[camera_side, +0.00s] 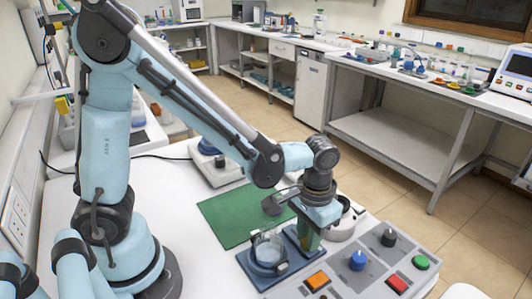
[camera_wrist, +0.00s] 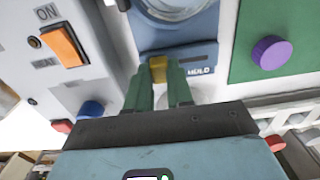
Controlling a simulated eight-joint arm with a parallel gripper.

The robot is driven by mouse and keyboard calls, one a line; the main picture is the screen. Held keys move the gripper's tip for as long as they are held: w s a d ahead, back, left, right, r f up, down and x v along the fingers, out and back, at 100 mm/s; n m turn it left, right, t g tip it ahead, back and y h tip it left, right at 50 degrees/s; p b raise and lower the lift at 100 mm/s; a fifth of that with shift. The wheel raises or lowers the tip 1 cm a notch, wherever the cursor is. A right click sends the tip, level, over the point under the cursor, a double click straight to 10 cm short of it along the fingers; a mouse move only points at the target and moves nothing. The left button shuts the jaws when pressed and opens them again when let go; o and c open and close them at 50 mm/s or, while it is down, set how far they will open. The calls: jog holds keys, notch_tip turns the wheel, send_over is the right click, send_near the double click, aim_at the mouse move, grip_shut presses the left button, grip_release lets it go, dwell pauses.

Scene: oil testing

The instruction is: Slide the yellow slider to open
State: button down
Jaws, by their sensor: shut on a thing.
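The yellow slider (camera_wrist: 158,66) shows in the wrist view, at the front of a blue device (camera_wrist: 196,62) with a dark slot and printed lettering. My gripper (camera_wrist: 157,74) has two green fingers closed on the slider from both sides. The slider's lower part is hidden between the fingers. In the side view my gripper (camera_side: 309,238) points down over the blue device (camera_side: 303,254), and the slider cannot be made out there. The slot's dark strip extends to the right of the slider in the wrist view.
A panel (camera_wrist: 30,78) with an orange switch (camera_wrist: 60,47) and several coloured knobs stands close beside the gripper.

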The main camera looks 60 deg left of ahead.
jog(key=c, duration=1)
grip_release()
jog(key=shift+d, duration=0.2)
notch_tip(320, 180, up, 12)
jog(key=s+a+f+t, duration=0.1)
jog(key=s+a+t, duration=0.2)
jog(key=a+t, duration=0.4)
jog(key=shift+s+a+f, duration=0.15)
jog(key=shift+a, duration=1.7)
